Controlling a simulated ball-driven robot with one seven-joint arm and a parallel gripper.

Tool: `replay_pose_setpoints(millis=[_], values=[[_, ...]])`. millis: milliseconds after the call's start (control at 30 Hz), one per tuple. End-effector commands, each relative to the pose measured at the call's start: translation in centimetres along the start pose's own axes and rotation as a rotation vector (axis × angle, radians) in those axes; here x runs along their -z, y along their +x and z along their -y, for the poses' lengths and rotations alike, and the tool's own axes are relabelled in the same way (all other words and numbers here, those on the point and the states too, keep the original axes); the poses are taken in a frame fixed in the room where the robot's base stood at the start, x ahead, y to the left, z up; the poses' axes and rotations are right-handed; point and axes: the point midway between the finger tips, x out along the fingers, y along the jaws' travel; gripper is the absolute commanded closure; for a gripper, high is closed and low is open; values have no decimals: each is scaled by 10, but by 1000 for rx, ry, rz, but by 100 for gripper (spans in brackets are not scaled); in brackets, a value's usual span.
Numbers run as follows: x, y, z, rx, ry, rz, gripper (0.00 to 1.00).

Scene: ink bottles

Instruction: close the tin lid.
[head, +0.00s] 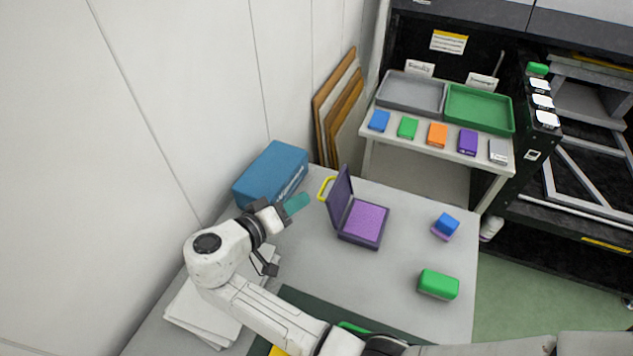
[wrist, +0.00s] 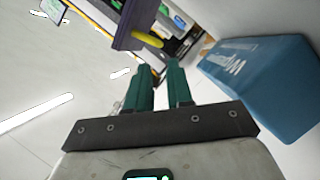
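The tin (head: 362,223) is a dark purple case with a lighter purple pad inside, lying on the grey table. Its lid (head: 341,193) stands raised, nearly upright, on the left side, with a yellow handle (head: 325,188) on its outer face. My gripper (head: 300,202) has teal fingers and is to the left of the lid, apart from the handle. In the wrist view the fingers (wrist: 160,84) are apart with nothing between them. The lid (wrist: 133,18) and its yellow handle (wrist: 147,39) show just beyond the fingertips there.
A blue box (head: 271,175) stands behind my gripper, near the wall; it fills the right of the wrist view (wrist: 262,85). A green block (head: 438,284) and a blue block (head: 447,222) are to the right. Papers (head: 200,315) lie front left. Table between tin and green block is clear.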

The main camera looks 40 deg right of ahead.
Motion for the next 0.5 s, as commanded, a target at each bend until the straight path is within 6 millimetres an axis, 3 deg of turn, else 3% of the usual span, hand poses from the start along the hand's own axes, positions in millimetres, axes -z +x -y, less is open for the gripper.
replay_pose_setpoints(millis=[300, 500], values=[[0, 58, -2, -3, -3, 4, 79], [0, 81, -1, -2, -1, 1, 79]])
